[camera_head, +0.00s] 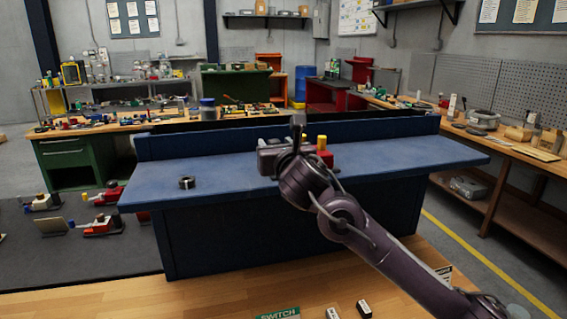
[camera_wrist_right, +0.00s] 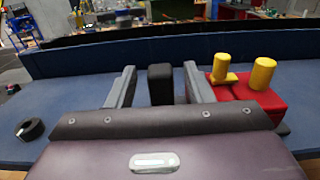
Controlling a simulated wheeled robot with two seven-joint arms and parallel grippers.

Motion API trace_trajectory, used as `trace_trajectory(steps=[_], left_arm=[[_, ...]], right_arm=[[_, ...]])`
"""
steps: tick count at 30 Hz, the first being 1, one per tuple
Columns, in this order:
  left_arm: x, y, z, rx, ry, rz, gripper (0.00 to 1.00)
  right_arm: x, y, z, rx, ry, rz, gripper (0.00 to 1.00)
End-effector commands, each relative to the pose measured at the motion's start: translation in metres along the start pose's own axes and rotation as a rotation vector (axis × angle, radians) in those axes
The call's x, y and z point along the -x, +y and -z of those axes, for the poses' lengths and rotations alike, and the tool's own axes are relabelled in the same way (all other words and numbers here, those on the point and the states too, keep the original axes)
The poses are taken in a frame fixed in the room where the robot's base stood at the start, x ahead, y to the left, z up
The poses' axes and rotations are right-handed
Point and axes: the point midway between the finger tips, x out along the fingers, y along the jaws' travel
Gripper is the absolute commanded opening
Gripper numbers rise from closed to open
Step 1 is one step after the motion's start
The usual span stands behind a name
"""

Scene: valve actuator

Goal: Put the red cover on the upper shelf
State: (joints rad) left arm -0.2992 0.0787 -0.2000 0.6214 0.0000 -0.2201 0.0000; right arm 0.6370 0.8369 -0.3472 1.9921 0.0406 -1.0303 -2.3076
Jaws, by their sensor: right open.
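A red block with two yellow posts (camera_head: 324,155), likely the red cover, stands on the blue bench just right of my right gripper. In the right wrist view the red block (camera_wrist_right: 262,103) is beside the right-hand finger. My right gripper (camera_wrist_right: 160,70) is open, with a grey finger on each side of an upright black block (camera_wrist_right: 160,88). I cannot tell whether the fingers touch it. In the head view my right arm hides most of the gripper. My left gripper is not in view. I cannot tell which surface is the upper shelf.
The blue bench (camera_head: 222,180) has a raised back ledge (camera_head: 210,142). The bench's right end is clear. Wall shelves (camera_head: 265,16) are far behind.

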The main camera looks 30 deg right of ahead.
Motion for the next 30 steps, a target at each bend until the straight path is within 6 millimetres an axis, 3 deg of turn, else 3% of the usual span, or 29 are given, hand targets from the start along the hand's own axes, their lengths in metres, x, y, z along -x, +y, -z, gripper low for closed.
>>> trace_trajectory(steps=[1, 6, 12, 30], left_arm=[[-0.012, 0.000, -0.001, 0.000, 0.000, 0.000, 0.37], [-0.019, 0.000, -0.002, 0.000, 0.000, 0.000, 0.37], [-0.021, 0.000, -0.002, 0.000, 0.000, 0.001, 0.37], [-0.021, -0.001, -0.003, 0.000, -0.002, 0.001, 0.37]], right_arm=[[0.013, 0.000, 0.006, 0.005, -0.004, 0.000, 0.47], [0.048, 0.000, 0.003, 0.002, -0.001, -0.001, 0.47], [0.073, 0.000, 0.001, 0.001, 0.001, -0.001, 0.47], [0.079, 0.000, 0.000, 0.001, 0.000, 0.000, 0.47]])
